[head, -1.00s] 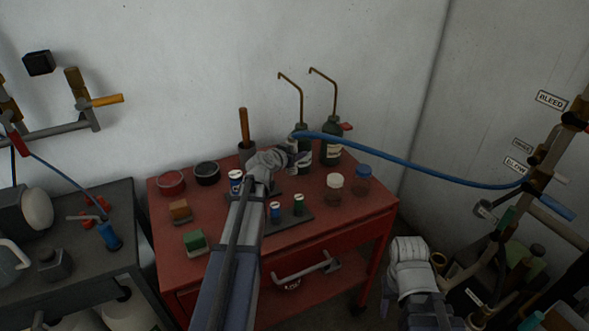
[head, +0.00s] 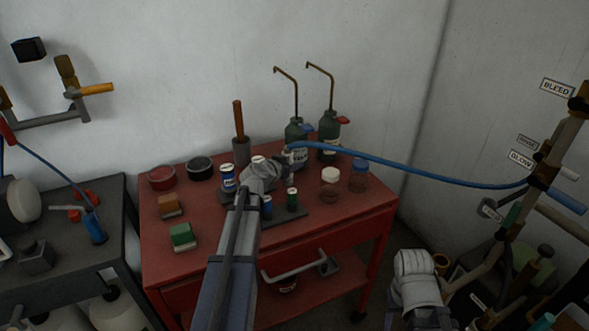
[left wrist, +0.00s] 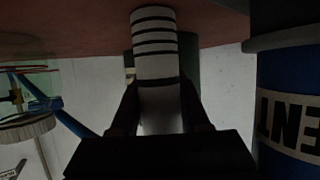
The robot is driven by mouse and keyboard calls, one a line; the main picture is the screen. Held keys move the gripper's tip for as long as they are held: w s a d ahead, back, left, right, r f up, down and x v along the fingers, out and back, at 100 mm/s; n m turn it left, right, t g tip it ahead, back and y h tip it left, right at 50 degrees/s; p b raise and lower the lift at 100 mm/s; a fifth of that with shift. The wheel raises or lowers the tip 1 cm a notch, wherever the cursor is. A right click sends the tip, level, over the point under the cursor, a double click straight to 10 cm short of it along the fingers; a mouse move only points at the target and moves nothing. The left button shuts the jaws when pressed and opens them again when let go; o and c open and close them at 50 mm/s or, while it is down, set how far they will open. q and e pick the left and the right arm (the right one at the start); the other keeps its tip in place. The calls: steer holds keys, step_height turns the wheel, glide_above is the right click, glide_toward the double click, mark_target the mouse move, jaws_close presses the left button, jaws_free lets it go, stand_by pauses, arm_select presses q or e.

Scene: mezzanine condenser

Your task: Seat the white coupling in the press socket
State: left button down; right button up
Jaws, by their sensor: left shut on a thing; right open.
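My left gripper (head: 287,160) is over the back of the red bench, near the green bottles. In the left wrist view its fingers (left wrist: 160,110) are shut on a white cylinder with black bands, which looks like the white coupling (left wrist: 153,40). I cannot tell which is the press socket. My right arm is at the lower right, its fingers hidden.
A blue hose (head: 410,170) runs from beside my left gripper to the pipework at right. Green spouted bottles (head: 329,135) stand behind. Jars (head: 330,185) stand right. Orange (head: 170,206) and green (head: 183,237) blocks lie left. The bench's front right is clear.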

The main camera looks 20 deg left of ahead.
arm_select(q)
steer(key=shift+a+r, duration=0.1)
steer(key=shift+f, duration=0.2)
steer(key=shift+c, duration=1.9)
jaws_free()
steer(key=shift+r, duration=0.1)
